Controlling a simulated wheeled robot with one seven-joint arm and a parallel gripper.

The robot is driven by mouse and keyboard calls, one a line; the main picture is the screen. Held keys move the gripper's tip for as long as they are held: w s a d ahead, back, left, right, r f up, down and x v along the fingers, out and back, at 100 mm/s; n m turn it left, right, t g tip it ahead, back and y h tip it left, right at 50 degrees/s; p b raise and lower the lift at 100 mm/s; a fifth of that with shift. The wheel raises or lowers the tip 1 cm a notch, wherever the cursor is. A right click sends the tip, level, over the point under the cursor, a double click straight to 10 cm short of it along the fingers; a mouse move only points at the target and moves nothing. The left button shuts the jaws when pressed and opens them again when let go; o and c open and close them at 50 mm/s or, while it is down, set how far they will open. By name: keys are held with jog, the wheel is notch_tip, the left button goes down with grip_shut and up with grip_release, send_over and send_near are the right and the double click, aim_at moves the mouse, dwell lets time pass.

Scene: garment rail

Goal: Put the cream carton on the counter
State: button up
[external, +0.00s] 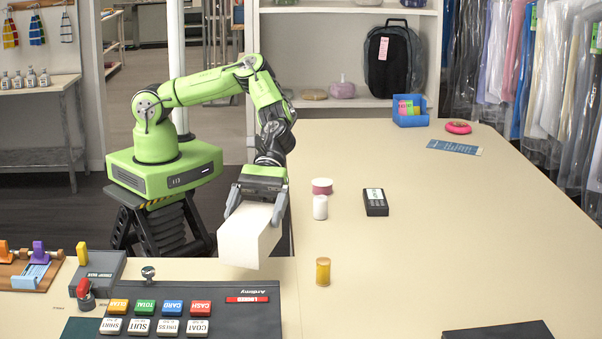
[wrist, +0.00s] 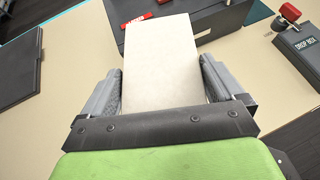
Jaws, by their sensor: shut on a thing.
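The cream carton (external: 247,238) is a plain box held between the fingers of my gripper (external: 256,197). It hangs tilted at the inner corner of the counter (external: 440,220), partly in front of the counter edge. I cannot tell whether its lower end touches anything. In the wrist view the carton (wrist: 162,65) sits between both fingers of my gripper (wrist: 162,92) and points away from the palm, toward the cash register. The counter's beige top (wrist: 75,75) shows to its left in the wrist view.
The dark cash register (external: 245,315) with coloured keys stands just in front of the carton. A yellow-brown jar (external: 323,271), a white bottle (external: 320,207), a pink-sided roll (external: 322,186) and a card terminal (external: 375,202) stand to the right. The counter's right middle is clear.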

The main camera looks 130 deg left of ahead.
jog(key=s+d+p, duration=0.1)
jog(key=s+d, duration=0.5)
jog(key=shift+m+g, duration=0.4)
jog(key=f, duration=0.9)
jog(key=shift+w+d+f, duration=0.1)
jog(key=shift+w+f, duration=0.1)
jog(key=shift+f, duration=0.2)
